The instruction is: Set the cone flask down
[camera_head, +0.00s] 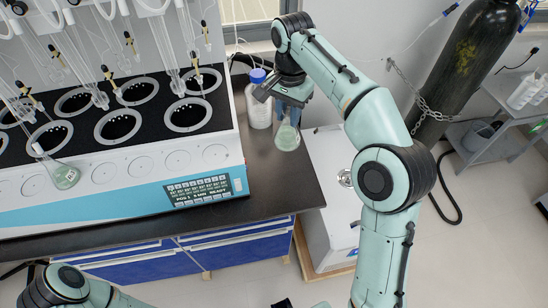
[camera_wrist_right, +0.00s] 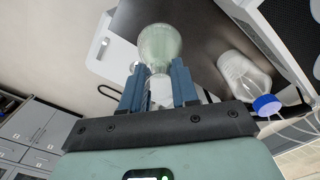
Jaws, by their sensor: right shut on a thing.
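A cone flask (camera_head: 287,137) with pale green contents hangs from my right gripper (camera_head: 287,108) at the right end of the dark bench top (camera_head: 275,185). In the right wrist view the blue fingers of the gripper (camera_wrist_right: 159,88) are shut on the neck of the flask (camera_wrist_right: 160,45), and its wide body points away from the gripper. I cannot tell whether the flask base touches the bench. My left arm shows only in part at the lower left of the head view; its gripper is not visible.
A blue-capped bottle (camera_head: 258,105) stands just left of the flask; it also shows in the right wrist view (camera_wrist_right: 243,80). The distiller (camera_head: 130,165) fills the left, with another flask (camera_head: 62,175) at its front. Bare bench lies in front of the held flask.

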